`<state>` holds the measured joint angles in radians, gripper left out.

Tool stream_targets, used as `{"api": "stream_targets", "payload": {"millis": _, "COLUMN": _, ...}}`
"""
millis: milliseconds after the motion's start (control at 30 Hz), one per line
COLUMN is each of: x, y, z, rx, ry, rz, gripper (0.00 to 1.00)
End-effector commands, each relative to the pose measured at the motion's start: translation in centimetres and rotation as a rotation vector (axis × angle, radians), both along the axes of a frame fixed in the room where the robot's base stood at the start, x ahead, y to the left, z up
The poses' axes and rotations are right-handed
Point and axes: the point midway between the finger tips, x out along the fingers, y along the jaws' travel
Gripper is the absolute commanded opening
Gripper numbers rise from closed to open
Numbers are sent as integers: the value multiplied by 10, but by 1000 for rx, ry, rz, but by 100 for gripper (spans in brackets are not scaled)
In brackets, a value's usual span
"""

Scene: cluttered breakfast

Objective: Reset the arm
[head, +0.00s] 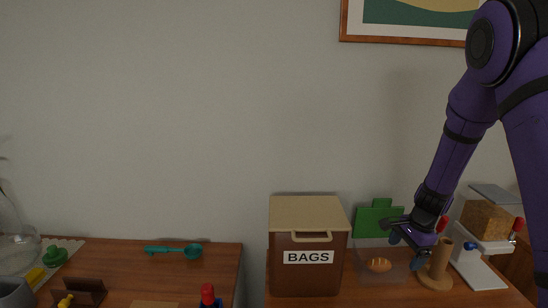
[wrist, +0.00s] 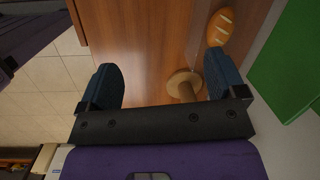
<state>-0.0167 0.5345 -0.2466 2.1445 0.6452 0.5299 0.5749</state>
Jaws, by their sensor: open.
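My purple arm comes in from the upper right of the head view. My gripper (head: 405,252) hangs over the right-hand counter, between the bread area and a wooden holder. In the wrist view my gripper (wrist: 165,82) is open, its two blue fingers wide apart with nothing held between them. Wood surface and floor tiles show beyond the fingers.
A wooden holder (head: 435,272) stands close to my gripper, with a small bread loaf (head: 378,265) at left and a green board (head: 378,217) behind. A brown BAGS box (head: 308,272) stands further left. A white appliance (head: 480,268) is at right. A gap separates the counters.

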Motion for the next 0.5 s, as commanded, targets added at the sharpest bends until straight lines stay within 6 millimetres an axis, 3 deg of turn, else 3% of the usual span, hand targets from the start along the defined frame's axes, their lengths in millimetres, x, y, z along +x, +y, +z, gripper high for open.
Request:
{"api": "stream_targets", "payload": {"millis": 267, "x": -26, "y": 24, "z": 92, "rx": 9, "ry": -114, "rz": 231, "gripper": 90}}
{"api": "stream_targets", "payload": {"millis": 500, "x": -65, "y": 42, "z": 162, "rx": -18, "ry": -210, "rz": 450, "gripper": 90}}
